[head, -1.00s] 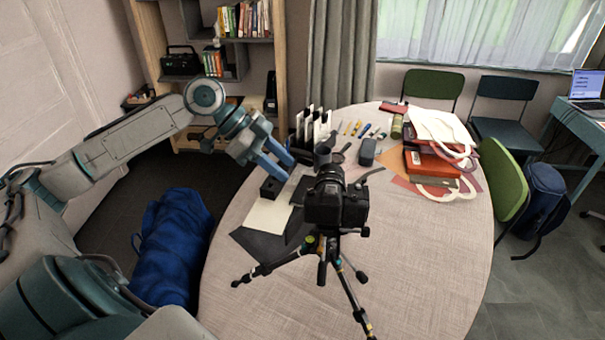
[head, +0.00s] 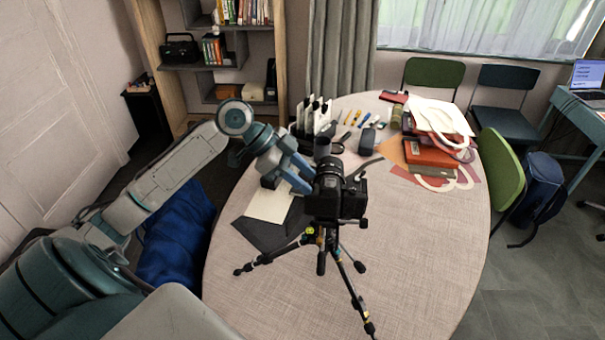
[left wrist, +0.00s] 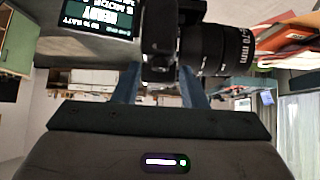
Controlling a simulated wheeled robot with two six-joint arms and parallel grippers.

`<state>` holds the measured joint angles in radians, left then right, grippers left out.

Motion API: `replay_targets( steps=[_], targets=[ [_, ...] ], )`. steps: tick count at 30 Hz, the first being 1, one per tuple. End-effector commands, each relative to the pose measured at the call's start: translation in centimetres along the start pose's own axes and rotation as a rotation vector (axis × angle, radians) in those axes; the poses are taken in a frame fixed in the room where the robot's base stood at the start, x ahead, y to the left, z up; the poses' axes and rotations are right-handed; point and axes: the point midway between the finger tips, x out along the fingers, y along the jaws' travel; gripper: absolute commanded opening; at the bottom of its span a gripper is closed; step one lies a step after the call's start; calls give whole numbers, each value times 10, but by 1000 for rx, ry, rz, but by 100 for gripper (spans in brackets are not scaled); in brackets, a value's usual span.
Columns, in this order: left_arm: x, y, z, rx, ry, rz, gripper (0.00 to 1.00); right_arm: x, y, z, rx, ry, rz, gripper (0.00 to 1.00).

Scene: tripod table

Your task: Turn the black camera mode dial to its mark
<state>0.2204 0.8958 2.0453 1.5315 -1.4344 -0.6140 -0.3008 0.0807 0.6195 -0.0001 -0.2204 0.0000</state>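The black camera (head: 340,197) stands upright on a tripod (head: 322,245) over the table. In the left wrist view the camera body (left wrist: 160,25) appears upside down, with its lit screen (left wrist: 97,16) at the left and its lens (left wrist: 215,50) at the right. I cannot clearly pick out the mode dial; small dark parts of the camera show between the fingers. My left gripper (head: 304,178) is close to the camera's left side in the head view. Its two blue fingers are apart in the left wrist view (left wrist: 162,90), with nothing held. My right gripper is not in view.
The round table (head: 420,250) has free room at its front and right. Paper sheets (head: 268,206) lie beneath my left gripper. Chairs stand behind the table.

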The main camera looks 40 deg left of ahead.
Motion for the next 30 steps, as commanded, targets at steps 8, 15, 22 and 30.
replay_targets(
  steps=[8, 15, 22, 30],
  targets=[
    [0, 0, 0, 0, 0, 0, 19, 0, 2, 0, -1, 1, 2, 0],
    [0, 0, 0, -1, -1, -1, 0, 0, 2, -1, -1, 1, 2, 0],
    [-1, 1, 0, -34, -3, -37, 0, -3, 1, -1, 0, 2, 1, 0],
    [-1, 5, -1, -155, -2, -156, 0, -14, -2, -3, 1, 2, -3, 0]
  ],
)
